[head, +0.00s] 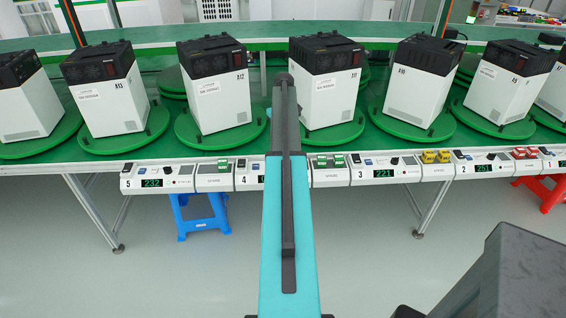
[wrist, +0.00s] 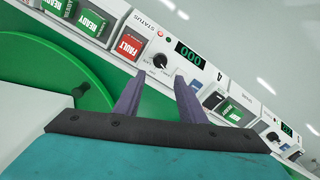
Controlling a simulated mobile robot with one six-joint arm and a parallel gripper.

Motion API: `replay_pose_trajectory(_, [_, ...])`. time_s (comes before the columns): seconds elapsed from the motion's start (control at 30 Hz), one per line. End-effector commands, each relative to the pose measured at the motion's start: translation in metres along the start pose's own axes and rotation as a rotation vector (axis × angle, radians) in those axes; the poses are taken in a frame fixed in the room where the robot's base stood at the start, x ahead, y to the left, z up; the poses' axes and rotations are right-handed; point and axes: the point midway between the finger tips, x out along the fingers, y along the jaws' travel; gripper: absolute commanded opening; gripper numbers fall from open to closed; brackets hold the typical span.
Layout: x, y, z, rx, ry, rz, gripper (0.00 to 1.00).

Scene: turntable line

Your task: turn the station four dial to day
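The station four panel (head: 247,178) is on the front rail of the line in the head view, partly covered by my arm. In the wrist view, the dial (wrist: 160,61) is a small round black knob on the white panel, beside the display (wrist: 189,55) reading 000. The panel carries a "4" label. The dial's setting is too small to read. My gripper (wrist: 160,78) shows two purple fingers, spread apart with nothing between them. The dial appears just beyond the gap between the fingertips; I see no contact. In the head view my arm hides the dial and the gripper.
A red FAULT button (wrist: 128,45) sits left of the dial, with green READY buttons (wrist: 90,21) farther left. Black-and-white machines (head: 213,90) stand on green turntables (head: 187,134) behind the rail. The floor in front is mostly clear.

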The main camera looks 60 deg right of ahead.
Motion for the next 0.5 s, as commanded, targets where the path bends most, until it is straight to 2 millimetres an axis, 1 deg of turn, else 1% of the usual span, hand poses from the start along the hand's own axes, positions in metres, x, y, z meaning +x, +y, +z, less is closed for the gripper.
replay_pose_trajectory(0.5, [0.058, 0.000, 0.001, 0.001, -0.001, -0.001, 0.37])
